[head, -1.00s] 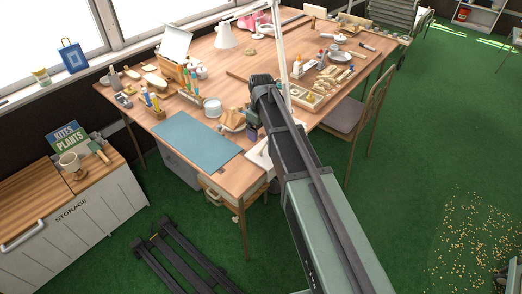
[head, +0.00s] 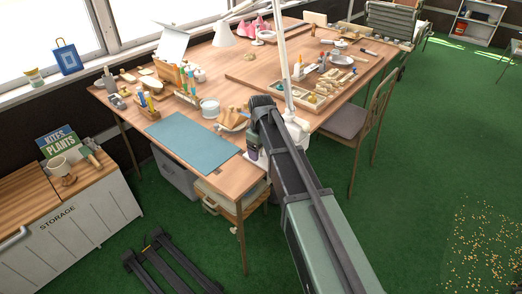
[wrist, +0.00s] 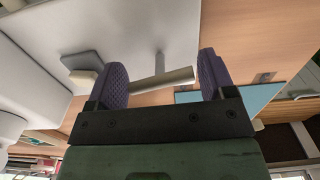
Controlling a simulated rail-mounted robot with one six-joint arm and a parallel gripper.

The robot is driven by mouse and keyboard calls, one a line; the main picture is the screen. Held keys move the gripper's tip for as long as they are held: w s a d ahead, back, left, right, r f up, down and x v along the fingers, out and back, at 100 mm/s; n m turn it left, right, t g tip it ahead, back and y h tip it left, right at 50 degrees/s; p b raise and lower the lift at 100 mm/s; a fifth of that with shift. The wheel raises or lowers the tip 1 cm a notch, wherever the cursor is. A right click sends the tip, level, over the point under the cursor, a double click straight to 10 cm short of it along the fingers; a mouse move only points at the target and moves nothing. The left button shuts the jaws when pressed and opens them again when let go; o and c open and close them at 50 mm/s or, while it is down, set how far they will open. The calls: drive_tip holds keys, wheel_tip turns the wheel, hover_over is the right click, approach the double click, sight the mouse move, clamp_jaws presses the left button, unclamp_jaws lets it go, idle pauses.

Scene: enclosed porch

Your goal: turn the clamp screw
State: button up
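The clamp screw (wrist: 161,60) shows in the wrist view as a pale grey shaft with a round crossbar handle, below a light grey clamp plate (wrist: 140,30). My gripper (wrist: 163,68) is open, with one purple ridged finger on each side of the crossbar. The bar spans most of the gap, its ends close to both pads; I cannot tell whether they touch. In the head view my gripper (head: 252,153) is at the table's front edge, mostly hidden by my arm. The white clamp (head: 297,130) with its pole is partly behind my arm, and its screw is hidden there.
A chair (head: 345,122) stands to the right.

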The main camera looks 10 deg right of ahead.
drive_tip(key=shift+a, duration=0.1)
drive_tip(key=shift+c, duration=0.7)
drive_tip(key=shift+s, duration=0.1)
drive_tip(key=m, duration=0.2)
drive_tip(key=shift+m, duration=0.3)
drive_tip(key=m, duration=0.6)
drive_tip(key=shift+a, duration=0.1)
drive_tip(key=m, duration=0.4)
drive_tip(key=shift+w+m, duration=0.2)
drive_tip(key=shift+m, duration=2.4)
drive_tip(key=shift+w, duration=0.1)
drive_tip(key=shift+r, duration=0.1)
drive_tip(key=shift+c, duration=0.2)
